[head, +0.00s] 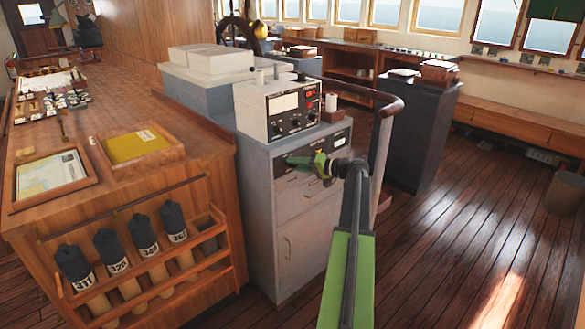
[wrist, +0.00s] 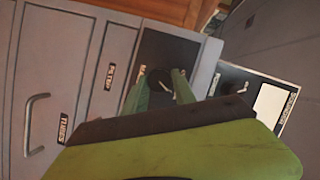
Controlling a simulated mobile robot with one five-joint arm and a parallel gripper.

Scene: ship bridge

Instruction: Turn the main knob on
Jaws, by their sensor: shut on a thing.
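The main knob (wrist: 160,80) is a round black knob with a pale pointer mark, on a dark panel (wrist: 178,52) of the grey cabinet. A label beside it is partly hidden by a finger. In the wrist view my gripper (wrist: 160,88) has its two green fingers on either side of the knob, shut on it. In the head view my gripper (head: 304,161) is at the cabinet's dark front panel (head: 340,141), below the grey instrument box. There the knob is hidden behind the fingers. I cannot tell which setting its pointer marks.
The instrument box (head: 282,108) with small knobs and a red light stands on the cabinet (head: 262,210). A curved handrail (head: 383,130) rises just right of my arm. A wooden chart table (head: 75,205) stands to the left.

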